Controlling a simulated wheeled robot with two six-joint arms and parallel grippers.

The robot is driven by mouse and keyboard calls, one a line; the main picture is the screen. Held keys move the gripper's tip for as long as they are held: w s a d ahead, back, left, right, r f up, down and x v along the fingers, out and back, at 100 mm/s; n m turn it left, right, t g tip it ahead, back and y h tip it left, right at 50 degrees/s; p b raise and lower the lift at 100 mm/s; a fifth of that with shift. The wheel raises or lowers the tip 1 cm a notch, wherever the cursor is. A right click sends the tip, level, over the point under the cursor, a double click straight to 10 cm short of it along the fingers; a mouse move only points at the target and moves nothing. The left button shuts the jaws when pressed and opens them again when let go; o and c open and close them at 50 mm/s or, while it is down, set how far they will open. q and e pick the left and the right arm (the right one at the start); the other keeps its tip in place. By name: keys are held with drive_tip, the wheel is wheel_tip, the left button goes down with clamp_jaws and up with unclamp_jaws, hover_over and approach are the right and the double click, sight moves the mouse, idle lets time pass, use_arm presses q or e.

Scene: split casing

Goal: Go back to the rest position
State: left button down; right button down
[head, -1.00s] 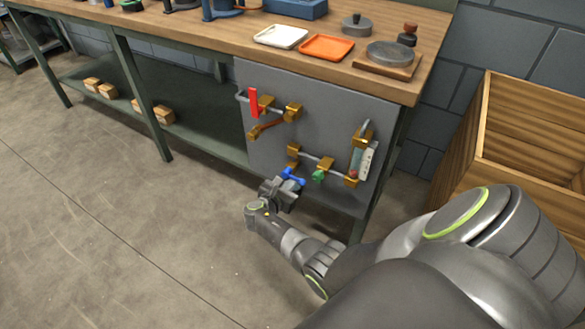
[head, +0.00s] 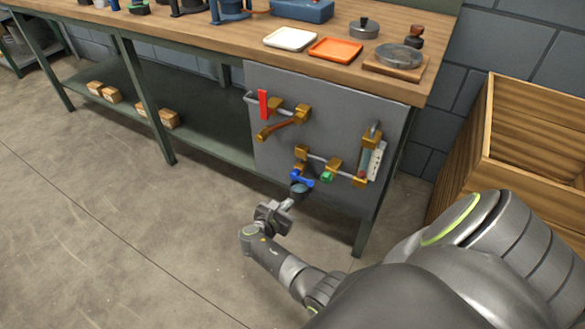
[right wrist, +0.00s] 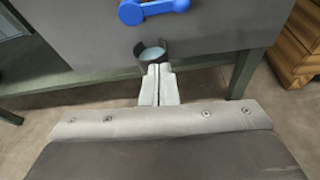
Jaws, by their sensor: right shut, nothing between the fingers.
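My right gripper (head: 288,204) is in front of the lower edge of the grey panel, with its fingers shut and empty. In the right wrist view its fingertips (right wrist: 159,70) are together, pointing at a small dark round cup-like part (right wrist: 152,53) with a pale inside. That part (head: 300,189) sits below the blue valve handle (head: 302,177). Whether the fingertips touch it I cannot tell. The blue handle also shows at the top of the right wrist view (right wrist: 153,10). My left gripper is not in view.
The workbench (head: 220,45) stands above. A wooden crate (head: 535,120) is at the right. The floor at left is clear.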

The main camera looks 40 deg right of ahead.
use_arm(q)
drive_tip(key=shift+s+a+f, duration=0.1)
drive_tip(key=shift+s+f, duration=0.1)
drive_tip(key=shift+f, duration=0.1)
use_arm(e)
drive_tip(key=shift+v, duration=1.25)
